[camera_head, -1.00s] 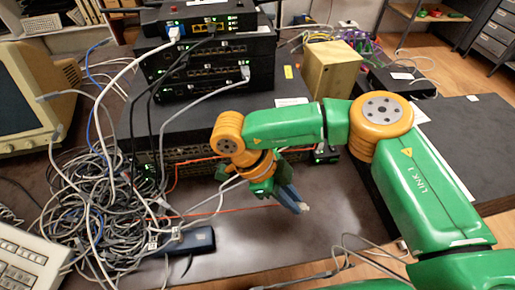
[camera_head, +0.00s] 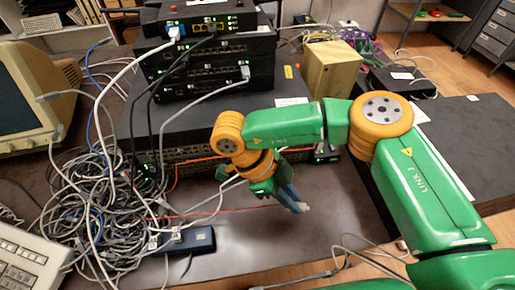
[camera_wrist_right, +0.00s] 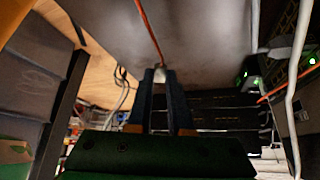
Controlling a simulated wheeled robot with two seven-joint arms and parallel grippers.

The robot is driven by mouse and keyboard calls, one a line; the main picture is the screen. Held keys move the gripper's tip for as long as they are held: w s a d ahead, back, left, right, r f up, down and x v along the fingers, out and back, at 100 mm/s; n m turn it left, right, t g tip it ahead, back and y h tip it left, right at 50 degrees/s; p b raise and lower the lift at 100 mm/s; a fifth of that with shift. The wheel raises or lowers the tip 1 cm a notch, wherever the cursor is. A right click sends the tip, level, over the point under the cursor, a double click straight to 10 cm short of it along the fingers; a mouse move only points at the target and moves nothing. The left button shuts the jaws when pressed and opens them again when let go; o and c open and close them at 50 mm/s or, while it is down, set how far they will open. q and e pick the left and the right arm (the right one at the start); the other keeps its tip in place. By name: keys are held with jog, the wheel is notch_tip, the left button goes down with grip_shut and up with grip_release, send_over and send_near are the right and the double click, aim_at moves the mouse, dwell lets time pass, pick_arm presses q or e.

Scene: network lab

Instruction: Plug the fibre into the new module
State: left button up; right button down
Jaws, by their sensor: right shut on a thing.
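My right gripper (camera_head: 298,205) is low over the table's front part, in front of the switch stack, its fingers pointing down and to the right. It is shut on the pale end of the orange fibre. In the right wrist view this fibre plug (camera_wrist_right: 159,74) sits between the two dark fingertips (camera_wrist_right: 160,80). The orange fibre (camera_wrist_right: 148,30) runs away from it; in the head view the fibre (camera_head: 230,210) crosses the table to the left. The lowest wide switch (camera_head: 185,160) has lit green ports, partly behind my arm. I cannot make out the new module. My left gripper is not in view.
A heap of grey cables (camera_head: 85,215) covers the table's left side. A small dark blue box (camera_head: 190,240) lies at the front. Several network boxes (camera_head: 210,70) are stacked behind, with cables hanging down. Bare table (camera_head: 280,235) is free at the front.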

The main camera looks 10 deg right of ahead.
dwell(0.3)
jog(key=n+t, duration=0.1)
jog(key=n, duration=0.1)
jog(key=w+n+t, duration=0.1)
jog(key=shift+n, duration=0.4)
jog(key=w+a+r+n+t+y+p, duration=0.1)
jog(key=w+a+r+n+t+y, duration=0.1)
jog(key=n, duration=0.7)
jog(key=w+a+r+n+t+y+p, duration=0.2)
jog(key=w+a+n+t+y, duration=0.1)
jog(key=n, duration=0.6)
jog(key=shift+w+a+r+n+t+y, duration=0.2)
jog(key=shift+w+r+n+t+y, duration=0.2)
jog(key=shift+t+y, duration=0.55)
jog(key=c, duration=1.4)
grip_release()
grip_shut()
